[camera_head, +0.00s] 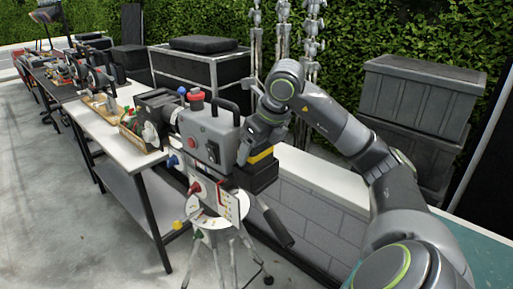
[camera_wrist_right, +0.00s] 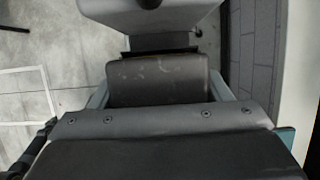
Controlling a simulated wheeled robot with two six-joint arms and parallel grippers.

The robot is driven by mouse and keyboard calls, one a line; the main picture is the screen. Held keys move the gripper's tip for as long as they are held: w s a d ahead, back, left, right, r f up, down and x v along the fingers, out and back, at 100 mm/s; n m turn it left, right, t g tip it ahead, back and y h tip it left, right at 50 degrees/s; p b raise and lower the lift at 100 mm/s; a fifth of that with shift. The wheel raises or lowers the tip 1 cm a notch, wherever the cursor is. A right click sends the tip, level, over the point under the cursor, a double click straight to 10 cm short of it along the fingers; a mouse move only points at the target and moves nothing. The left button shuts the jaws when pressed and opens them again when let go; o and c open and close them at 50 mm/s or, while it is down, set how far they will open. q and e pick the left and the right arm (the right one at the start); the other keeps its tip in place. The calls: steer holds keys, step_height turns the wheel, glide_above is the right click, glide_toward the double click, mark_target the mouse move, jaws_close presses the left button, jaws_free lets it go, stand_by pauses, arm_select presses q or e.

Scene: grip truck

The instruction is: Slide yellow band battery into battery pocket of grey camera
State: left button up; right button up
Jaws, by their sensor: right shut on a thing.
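The grey camera (camera_head: 222,133), with red knobs and a black top handle, stands on a tripod (camera_head: 222,235) in the middle of the head view. The black battery with a yellow band (camera_head: 262,157) is at the camera's right side. My right gripper (camera_head: 258,136) is shut on it from above right. In the wrist view the dark battery top (camera_wrist_right: 158,78) lies between my fingers, close to the camera's pale grey body (camera_wrist_right: 150,14). The battery pocket is hidden, so I cannot tell how far the battery is in. My left gripper is out of view.
A white-topped table (camera_head: 118,125) with gear runs along the left. A low block wall (camera_head: 310,195) is behind the tripod on the right. Grey crates (camera_head: 420,100) are stacked at back right. A tripod handle (camera_head: 278,228) sticks out below the battery.

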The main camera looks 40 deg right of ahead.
steer(key=shift+f, duration=0.2)
steer(key=o, duration=1.4)
steer(key=shift+r, duration=0.1)
steer(key=shift+c, duration=0.2)
steer(key=p+v, duration=0.2)
steer(key=v, duration=1.5)
steer(key=shift+r+p, duration=0.25)
steer(key=shift+p, duration=0.05)
steer(key=shift+a+f, duration=0.1)
